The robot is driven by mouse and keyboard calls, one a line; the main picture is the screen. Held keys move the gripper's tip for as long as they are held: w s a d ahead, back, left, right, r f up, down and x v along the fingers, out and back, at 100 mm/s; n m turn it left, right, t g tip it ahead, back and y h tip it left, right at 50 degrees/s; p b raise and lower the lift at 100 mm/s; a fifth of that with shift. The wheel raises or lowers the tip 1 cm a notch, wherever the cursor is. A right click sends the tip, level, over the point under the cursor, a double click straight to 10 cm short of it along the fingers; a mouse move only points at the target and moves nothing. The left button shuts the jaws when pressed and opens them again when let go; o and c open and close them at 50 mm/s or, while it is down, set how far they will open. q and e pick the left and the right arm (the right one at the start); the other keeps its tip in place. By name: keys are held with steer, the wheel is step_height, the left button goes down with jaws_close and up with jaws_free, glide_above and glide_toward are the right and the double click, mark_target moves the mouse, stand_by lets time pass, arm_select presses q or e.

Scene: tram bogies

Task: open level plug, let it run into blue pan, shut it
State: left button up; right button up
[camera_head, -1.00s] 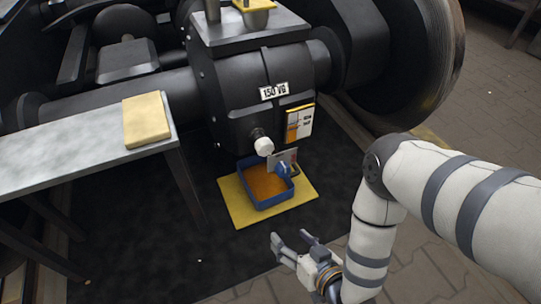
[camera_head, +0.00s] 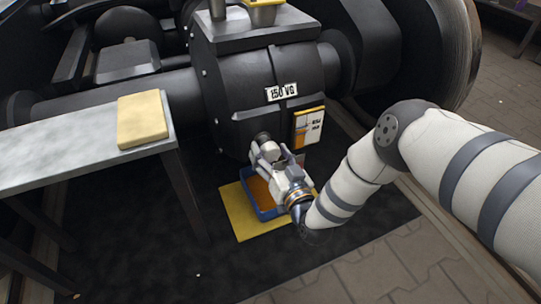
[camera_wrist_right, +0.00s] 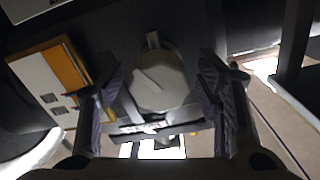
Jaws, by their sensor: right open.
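The level plug (camera_wrist_right: 158,82) is a pale round cap between the two fingers in the right wrist view, with a gap visible on each side. In the head view my right gripper (camera_head: 262,150) covers it at the front of the black gear housing (camera_head: 245,100). The gripper is open, its fingers pointing at the housing. The blue pan (camera_head: 283,212) stands below on a yellow mat (camera_head: 246,226). Orange-brown liquid shows in the pan; my gripper and wrist hide part of it. My left gripper is not in view.
A grey bench (camera_head: 60,158) with a yellow block (camera_head: 142,119) stands at the left. A label plate (camera_head: 281,92) and a yellow-white card (camera_head: 309,125) are on the housing beside the gripper. A large wheel (camera_head: 430,50) is at the right. Dark floor in front is clear.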

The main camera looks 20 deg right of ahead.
steer(key=shift+c, duration=0.6)
steer(key=c, duration=1.1)
steer(key=shift+o, duration=0.2)
